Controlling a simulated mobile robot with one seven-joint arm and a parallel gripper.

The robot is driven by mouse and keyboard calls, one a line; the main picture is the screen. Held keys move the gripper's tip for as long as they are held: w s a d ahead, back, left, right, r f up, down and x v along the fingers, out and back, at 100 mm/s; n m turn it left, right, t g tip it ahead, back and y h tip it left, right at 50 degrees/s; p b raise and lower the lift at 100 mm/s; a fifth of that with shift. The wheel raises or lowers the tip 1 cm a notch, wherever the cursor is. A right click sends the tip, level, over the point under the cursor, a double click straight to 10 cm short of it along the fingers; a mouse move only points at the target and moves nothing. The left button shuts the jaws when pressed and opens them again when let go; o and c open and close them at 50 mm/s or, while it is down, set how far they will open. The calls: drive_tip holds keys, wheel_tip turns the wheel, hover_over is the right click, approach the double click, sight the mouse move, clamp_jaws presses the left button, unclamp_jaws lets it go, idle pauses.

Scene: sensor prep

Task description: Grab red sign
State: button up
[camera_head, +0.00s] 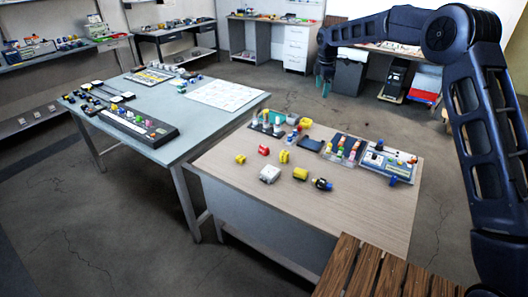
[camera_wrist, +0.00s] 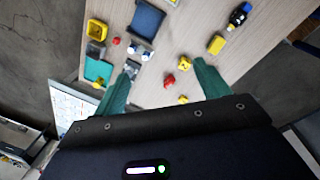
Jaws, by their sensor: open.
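A small red piece, likely the red sign (camera_head: 263,150), lies on the wooden-topped table (camera_head: 235,182) between two small yellow pieces. It also shows in the wrist view (camera_wrist: 169,80), between my fingers in the picture but at a distance below them. Its exact shape is too small to make out. My gripper (camera_head: 325,88) hangs in the air beyond the far side of the table in the head view. In the wrist view my gripper (camera_wrist: 166,63) has its two green fingers spread apart, with nothing held between them.
Yellow pieces (camera_head: 284,156) (camera_head: 240,158) flank the red one closely. A white block (camera_head: 269,174), a yellow cylinder (camera_head: 300,173), a dark blue pad (camera_head: 310,144) and a teal box (camera_wrist: 99,70) share the table. A grey table (camera_head: 190,132) adjoins at left.

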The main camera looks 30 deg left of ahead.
drive_tip(key=s+a+f+n, duration=0.2)
drive_tip(key=a+f, duration=0.3)
drive_tip(key=a, duration=0.1)
drive_tip(key=s+a+f+n, duration=0.2)
drive_tip(key=s+a+f, duration=0.1)
drive_tip(key=a+f, duration=0.3)
drive_tip(key=n+g, duration=0.1)
drive_tip(key=n, duration=0.3)
approach(264, 148)
drive_tip(key=shift+w+a+f+h, duration=0.1)
drive_tip(key=shift+w+a+h, duration=0.05)
drive_tip(key=shift+a, duration=0.4)
drive_tip(key=shift+w+a+f+h, duration=0.1)
drive_tip(key=shift+w+a+h, duration=0.05)
drive_tip(key=shift+a, duration=0.35)
wheel_tip(264, 148, down, 5)
drive_tip(key=shift+f, duration=0.15)
drive_tip(key=shift+w+d+f, duration=0.1)
drive_tip(key=shift+d+f, duration=0.05)
drive_tip(key=shift+f, duration=0.75)
drive_tip(key=shift+w+d+f, duration=0.1)
drive_tip(key=shift+d+f, duration=0.05)
drive_tip(key=shift+f, duration=0.7)
drive_tip(key=shift+d+f, duration=0.15)
drive_tip(key=shift+f, duration=0.75)
drive_tip(key=c, duration=1.1)
drive_tip(key=shift+o, duration=0.2)
drive_tip(key=shift+r, duration=0.1)
